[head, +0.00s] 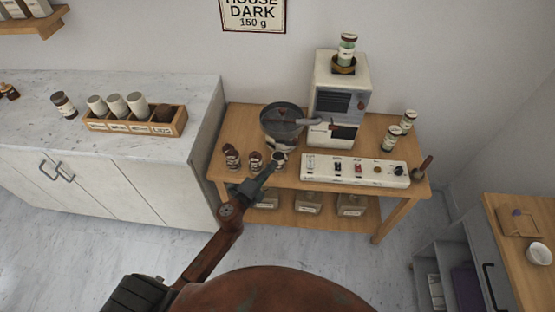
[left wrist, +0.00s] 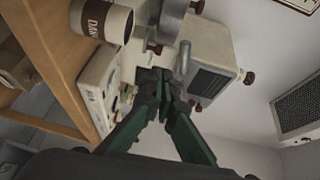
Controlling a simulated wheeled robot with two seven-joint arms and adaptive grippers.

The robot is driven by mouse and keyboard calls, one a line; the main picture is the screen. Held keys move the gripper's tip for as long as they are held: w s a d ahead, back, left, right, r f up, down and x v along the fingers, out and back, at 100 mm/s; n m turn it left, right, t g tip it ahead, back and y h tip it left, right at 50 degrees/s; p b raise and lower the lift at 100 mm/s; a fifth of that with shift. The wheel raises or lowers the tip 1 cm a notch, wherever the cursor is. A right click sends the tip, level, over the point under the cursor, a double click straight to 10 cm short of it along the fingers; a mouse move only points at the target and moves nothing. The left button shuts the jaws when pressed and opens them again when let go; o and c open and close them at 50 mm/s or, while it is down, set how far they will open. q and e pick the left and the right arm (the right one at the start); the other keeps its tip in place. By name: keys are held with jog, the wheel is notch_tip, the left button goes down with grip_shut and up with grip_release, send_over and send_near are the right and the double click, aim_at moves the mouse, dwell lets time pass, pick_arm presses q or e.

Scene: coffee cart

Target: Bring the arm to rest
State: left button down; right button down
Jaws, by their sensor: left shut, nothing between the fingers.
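My left arm (head: 215,243) reaches from the bottom of the head view up to the front left of the wooden coffee cart. My left gripper (head: 270,168) is shut and empty, near a small cup or jar (head: 279,158) at the cart's front edge; I cannot tell whether they touch. In the left wrist view the fingers (left wrist: 160,75) meet at their tips, with the cream machine (left wrist: 205,55) beyond them and a labelled white cup (left wrist: 102,20) at upper left. My right gripper does not show.
The cart (head: 240,120) bears a cream machine (head: 327,75), a dark round pan (head: 283,117), a switch panel (head: 350,170) and several jars. A marble counter (head: 190,90) with a wooden cup box (head: 178,127) stands left. A wooden-topped cabinet (head: 505,235) stands right. The floor in front is clear.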

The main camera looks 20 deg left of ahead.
pick_arm(q)
jog(key=shift+s, duration=0.25)
dwell(0.4)
jog(key=s+a+f+n+g+y, duration=0.1)
jog(key=s+a+f+n+g, duration=0.15)
jog(key=f, duration=0.75)
jog(key=s+a+f+n+g+y, duration=0.1)
jog(key=s+a+f+n+y, duration=0.2)
jog(key=f, duration=0.7)
jog(key=s+a+f+n+g, duration=0.2)
jog(key=s+f+n, duration=0.1)
jog(key=s+f, duration=0.55)
jog(key=s+a+f+n+g, duration=0.25)
jog(key=s+f, duration=0.25)
jog(key=f, duration=0.6)
jog(key=s+f+n+g, duration=0.2)
jog(key=s+f, duration=0.4)
jog(key=s, duration=0.7)
jog(key=s+d+f+n+g, duration=0.1)
jog(key=s+f+n+g, duration=0.2)
jog(key=s+f, duration=0.4)
jog(key=s+d+f+n+g, duration=0.1)
jog(key=s+f+n+g, duration=0.2)
jog(key=s, duration=1.7)
notch_tip(320, 180, down, 3)
jog(key=shift+s+f, duration=0.15)
jog(key=shift+s, duration=0.05)
